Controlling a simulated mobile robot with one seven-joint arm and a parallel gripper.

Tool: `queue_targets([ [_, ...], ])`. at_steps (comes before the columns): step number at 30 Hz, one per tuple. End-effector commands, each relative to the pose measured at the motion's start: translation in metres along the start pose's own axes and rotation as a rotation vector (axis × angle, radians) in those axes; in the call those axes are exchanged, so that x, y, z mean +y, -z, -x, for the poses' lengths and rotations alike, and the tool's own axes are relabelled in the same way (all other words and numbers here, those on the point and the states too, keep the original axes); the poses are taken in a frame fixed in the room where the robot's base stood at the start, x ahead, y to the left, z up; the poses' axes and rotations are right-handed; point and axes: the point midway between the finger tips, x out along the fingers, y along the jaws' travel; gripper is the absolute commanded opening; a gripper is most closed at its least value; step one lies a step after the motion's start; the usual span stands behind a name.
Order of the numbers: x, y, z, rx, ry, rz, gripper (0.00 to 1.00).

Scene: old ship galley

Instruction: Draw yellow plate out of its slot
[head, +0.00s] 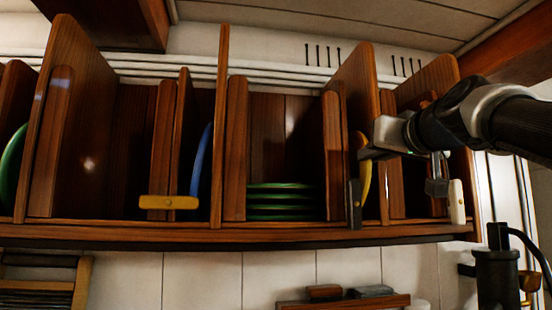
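The yellow plate (366,182) stands on edge in a narrow slot of the wooden rack, right of the middle bay. Only a thin strip of it shows, between wooden dividers. A dark upright latch-like piece (354,204) is at the slot's front, just left of the plate's lower part.
A blue plate (201,166) stands in a left slot behind a horizontal tan bar (168,202). Green plates (281,201) lie stacked in the middle bay. Another green plate (12,170) stands far left. A white upright piece (457,202) is at right. Tall dividers flank the slots.

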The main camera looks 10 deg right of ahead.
Motion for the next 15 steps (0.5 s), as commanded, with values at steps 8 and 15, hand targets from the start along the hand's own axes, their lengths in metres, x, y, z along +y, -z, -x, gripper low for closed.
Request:
queue_targets([
  [8,0.0002,-0.0001,-0.0002,0.000,0.000,0.000,0.08],
  [15,-0.0001,0.0018,0.0006,0.004,0.000,0.000,0.00],
])
